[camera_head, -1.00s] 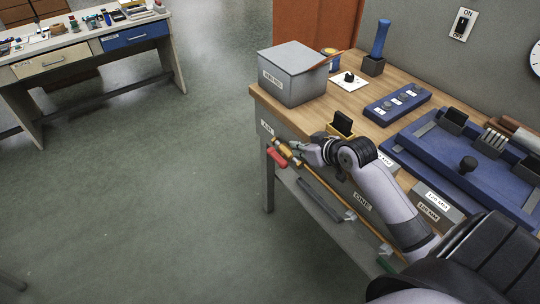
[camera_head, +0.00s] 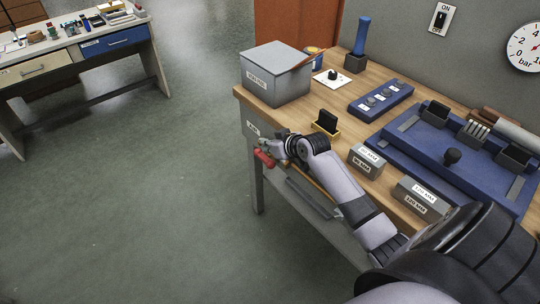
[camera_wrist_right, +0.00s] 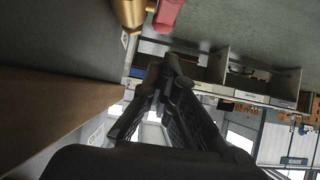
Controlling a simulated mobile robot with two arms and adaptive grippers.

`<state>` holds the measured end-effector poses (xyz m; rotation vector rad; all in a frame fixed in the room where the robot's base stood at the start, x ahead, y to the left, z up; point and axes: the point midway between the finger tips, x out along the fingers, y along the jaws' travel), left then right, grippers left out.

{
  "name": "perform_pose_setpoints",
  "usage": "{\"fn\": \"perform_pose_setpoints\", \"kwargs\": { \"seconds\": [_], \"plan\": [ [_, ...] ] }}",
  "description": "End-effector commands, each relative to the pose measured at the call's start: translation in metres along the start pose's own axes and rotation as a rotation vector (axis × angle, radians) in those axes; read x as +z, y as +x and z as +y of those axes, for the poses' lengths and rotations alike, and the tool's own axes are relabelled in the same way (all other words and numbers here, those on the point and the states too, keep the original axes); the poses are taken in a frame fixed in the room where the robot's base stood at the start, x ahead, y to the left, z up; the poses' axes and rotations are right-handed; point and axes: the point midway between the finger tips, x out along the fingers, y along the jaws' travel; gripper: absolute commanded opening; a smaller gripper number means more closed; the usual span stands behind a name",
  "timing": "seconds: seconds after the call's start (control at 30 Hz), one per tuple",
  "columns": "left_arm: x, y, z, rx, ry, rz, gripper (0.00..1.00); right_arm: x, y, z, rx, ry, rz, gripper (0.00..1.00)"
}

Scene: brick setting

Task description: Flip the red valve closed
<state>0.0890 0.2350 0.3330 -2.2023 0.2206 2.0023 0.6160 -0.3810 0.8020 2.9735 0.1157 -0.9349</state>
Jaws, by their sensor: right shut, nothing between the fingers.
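The valve's red handle (camera_head: 264,158) shows in the head view at the left front corner of the workbench, below the top. In the right wrist view the red handle (camera_wrist_right: 168,14) is cut off by the top edge, beside a brass valve body (camera_wrist_right: 130,14). My right gripper (camera_head: 266,146) is right by the handle and hides most of the brass. In the wrist view the fingers (camera_wrist_right: 170,72) are shut with nothing between them, apart from the handle in the picture. Contact cannot be told from the head view. My left gripper is out of view.
The wooden workbench (camera_head: 325,98) carries a grey lidded box (camera_head: 275,75), a black card-like piece in a yellow holder (camera_head: 326,122), labelled grey blocks (camera_head: 365,160) and a blue fixture (camera_head: 430,150). The floor (camera_head: 150,210) left of the bench is clear.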

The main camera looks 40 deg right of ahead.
Motion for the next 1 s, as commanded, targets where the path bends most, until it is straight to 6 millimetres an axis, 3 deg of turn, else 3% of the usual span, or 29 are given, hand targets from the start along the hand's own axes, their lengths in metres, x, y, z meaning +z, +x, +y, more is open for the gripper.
{"fn": "perform_pose_setpoints", "kwargs": {
  "seconds": [0.13, 0.3, 0.77, 1.0],
  "plan": [
    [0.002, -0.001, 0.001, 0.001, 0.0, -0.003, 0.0, 0.022, 0.008, 0.0, 0.0, 0.001, -0.004, 0.0],
    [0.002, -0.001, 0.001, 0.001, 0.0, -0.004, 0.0, 0.036, 0.011, 0.0, 0.0, 0.0, -0.001, 0.0],
    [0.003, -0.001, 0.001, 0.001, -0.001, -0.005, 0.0, 0.04, 0.012, 0.0, 0.0, -0.001, 0.002, 0.0],
    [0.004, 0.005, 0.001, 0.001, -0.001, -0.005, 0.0, 0.043, 0.014, -0.01, 0.0, -0.001, 0.046, 0.0]
  ]
}}
